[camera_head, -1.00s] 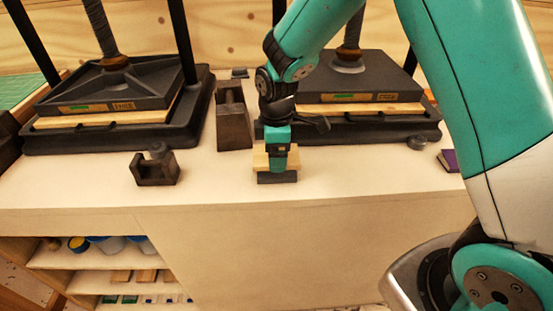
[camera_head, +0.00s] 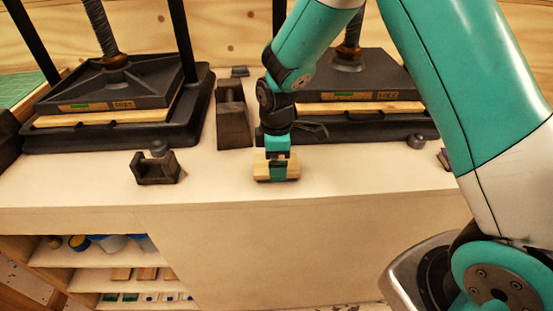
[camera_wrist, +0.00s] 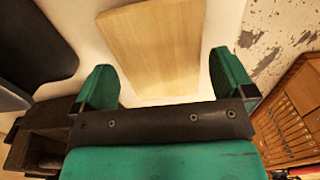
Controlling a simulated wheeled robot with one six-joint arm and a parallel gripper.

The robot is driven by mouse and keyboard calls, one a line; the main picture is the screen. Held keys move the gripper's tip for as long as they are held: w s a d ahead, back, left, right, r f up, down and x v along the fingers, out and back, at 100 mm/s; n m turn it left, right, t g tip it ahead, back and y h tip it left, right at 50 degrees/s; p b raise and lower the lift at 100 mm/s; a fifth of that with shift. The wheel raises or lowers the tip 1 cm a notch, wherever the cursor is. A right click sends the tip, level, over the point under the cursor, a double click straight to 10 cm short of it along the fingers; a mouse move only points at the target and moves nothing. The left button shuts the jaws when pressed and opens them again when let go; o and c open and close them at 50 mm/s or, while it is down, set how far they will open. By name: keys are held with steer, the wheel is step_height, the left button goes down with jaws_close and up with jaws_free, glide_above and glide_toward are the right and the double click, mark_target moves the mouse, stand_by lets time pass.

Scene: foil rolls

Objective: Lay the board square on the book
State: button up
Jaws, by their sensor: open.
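A pale wooden board (camera_wrist: 155,45) lies below my open gripper (camera_wrist: 165,85) in the wrist view, turned at an angle to the jaws. Its near end lies between the two green fingers, with a clear gap to the right finger. In the head view the board (camera_head: 262,168) shows on both sides of my gripper (camera_head: 279,174), near the bench's front edge; what lies under it is mostly hidden. A small purple thing (camera_head: 443,158), perhaps the book, shows at the right, mostly hidden by my arm.
Two black presses, left (camera_head: 120,88) and right (camera_head: 345,108), stand at the back. A dark block (camera_head: 233,117) stands between them. A small dark holder (camera_head: 156,170) sits at the front left. The bench (camera_head: 225,182) is clear between this holder and the board.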

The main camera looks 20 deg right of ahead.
step_height(320, 180, up, 11)
steer(key=b, duration=0.1)
steer(key=s+a+r+m+y, duration=0.2)
steer(key=s+r+m, duration=0.1)
steer(key=s, duration=0.9)
steer(key=s+a+r+m+y, duration=0.2)
steer(key=s+r+m, duration=0.2)
steer(key=s, duration=0.8)
steer(key=shift+s+a+r, duration=0.3)
steer(key=shift+s+r, duration=0.1)
steer(key=shift+r, duration=0.25)
